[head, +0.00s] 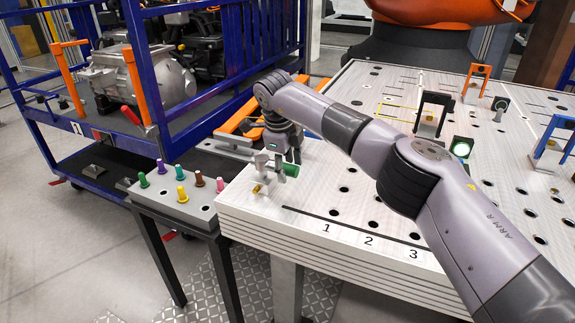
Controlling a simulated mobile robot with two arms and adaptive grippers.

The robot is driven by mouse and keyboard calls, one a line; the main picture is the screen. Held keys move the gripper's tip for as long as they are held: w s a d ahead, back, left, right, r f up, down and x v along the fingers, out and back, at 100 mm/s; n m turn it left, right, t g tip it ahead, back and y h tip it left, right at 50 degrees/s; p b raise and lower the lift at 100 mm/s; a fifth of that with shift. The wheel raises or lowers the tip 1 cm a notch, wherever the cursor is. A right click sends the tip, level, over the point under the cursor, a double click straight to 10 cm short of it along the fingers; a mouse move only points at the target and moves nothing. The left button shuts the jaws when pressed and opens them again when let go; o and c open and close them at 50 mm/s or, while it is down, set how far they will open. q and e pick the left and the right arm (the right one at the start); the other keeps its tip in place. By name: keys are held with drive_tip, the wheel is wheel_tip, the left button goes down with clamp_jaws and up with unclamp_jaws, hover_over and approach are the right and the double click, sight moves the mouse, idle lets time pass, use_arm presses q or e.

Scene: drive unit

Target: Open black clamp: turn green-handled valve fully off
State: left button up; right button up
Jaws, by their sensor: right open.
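The green-handled valve (262,163) stands near the left corner of the white perforated table. Its green handle (291,170) points right, and grey metal parts partly surround it. My right gripper (291,155) is just above and behind the handle, pointing down with its fingers open. I cannot tell whether a finger touches the handle. The black clamp (447,99) appears to be the black upright frame farther back on the table, with a small brassy part inside it. My left gripper is not in view.
The white table (300,232) has holes and the marks 1, 2 and 3. Coloured pegs (181,194) stand on a side stand. A blue cart (140,75) is behind.

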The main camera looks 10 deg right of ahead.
drive_tip(key=v, duration=1.2)
drive_tip(key=shift+f, duration=0.1)
idle(1.0)
